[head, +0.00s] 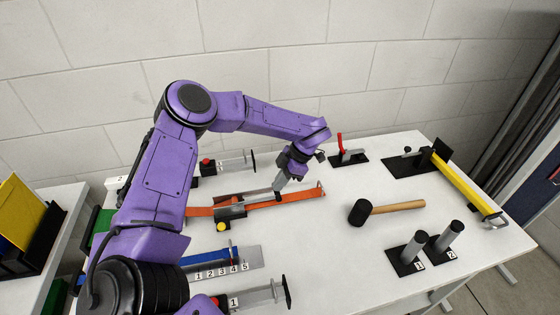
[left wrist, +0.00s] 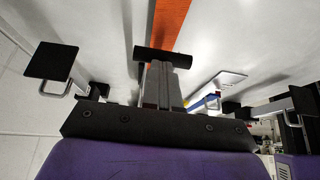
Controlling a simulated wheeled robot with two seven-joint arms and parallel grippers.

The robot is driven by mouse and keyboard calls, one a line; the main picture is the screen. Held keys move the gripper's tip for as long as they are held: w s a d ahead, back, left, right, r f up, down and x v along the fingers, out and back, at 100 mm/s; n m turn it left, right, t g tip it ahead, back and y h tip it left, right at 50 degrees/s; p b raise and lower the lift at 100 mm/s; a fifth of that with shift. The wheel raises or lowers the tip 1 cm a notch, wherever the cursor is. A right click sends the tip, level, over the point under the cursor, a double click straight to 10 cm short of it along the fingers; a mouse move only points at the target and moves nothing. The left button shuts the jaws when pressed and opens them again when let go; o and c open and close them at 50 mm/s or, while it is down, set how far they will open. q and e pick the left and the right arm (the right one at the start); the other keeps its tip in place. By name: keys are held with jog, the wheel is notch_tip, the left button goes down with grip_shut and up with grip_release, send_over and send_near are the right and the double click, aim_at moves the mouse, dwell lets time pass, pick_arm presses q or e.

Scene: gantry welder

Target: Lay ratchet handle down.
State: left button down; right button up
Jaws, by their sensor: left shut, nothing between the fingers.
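The ratchet (head: 232,211) is a dark grey and metal body on an orange strap (head: 303,198), in the middle of the table in the head view. The strap also shows in the left wrist view (left wrist: 171,17). My left gripper (head: 279,188) is shut and empty, pointing down close to the strap, right of the ratchet body. In the left wrist view, a dark crossbar (left wrist: 163,57), seemingly the ratchet handle's grip, lies across the closed fingertips. I cannot tell whether they touch. The handle's exact tilt is unclear. My right gripper is out of view.
A mallet (head: 398,207) lies right of the strap. Two grey posts (head: 413,247) on black bases stand at the front right. A yellow bar (head: 463,184) lies at the right edge. A red-handled clamp (head: 345,152) stands behind. A numbered blue slider (head: 212,257) lies in front.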

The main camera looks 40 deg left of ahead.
pick_arm(q)
jog(key=r+p, duration=0.5)
jog(key=shift+s+a, duration=0.15)
jog(key=shift+a, duration=0.05)
jog(key=b+v, duration=0.4)
jog(key=v, duration=0.5)
jog(key=shift+w+d+f, duration=0.2)
jog(key=shift+w+f, duration=0.05)
